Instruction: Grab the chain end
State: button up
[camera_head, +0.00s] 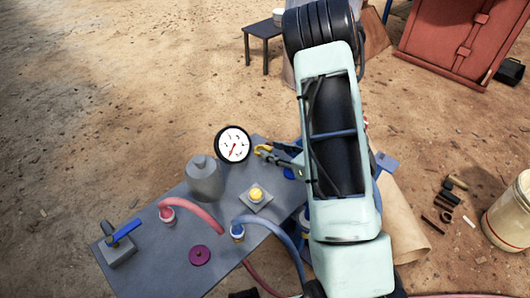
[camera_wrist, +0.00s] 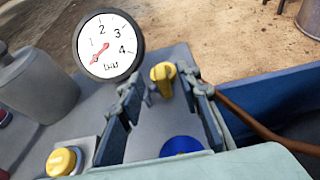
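I cannot make out any chain links or a clear chain end in either view. My gripper (camera_wrist: 165,98) is open in the wrist view, with one dark finger on each side and a clear gap. A yellow fitting (camera_wrist: 163,76) shows upright between and just beyond the fingertips; whether it touches them I cannot tell. In the head view the gripper (camera_head: 274,157) is over the grey bench's far edge, close to the yellow piece (camera_head: 262,149). A brown rod or hose (camera_wrist: 262,126) runs right of the fingers in the wrist view.
The grey bench (camera_head: 172,262) carries a dial gauge (camera_head: 233,145), a grey cylinder (camera_head: 204,181), a yellow button (camera_head: 256,195), a pink hose (camera_head: 196,215), a blue hose (camera_head: 268,225) and a blue-handled lever (camera_head: 123,232). Sandy ground lies open to the left. A bucket (camera_head: 510,222) stands right.

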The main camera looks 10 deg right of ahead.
aim_at(271, 150)
jog(key=shift+x, duration=1.95)
jog(key=shift+f, duration=0.1)
jog(key=shift+c, duration=0.7)
grip_shut()
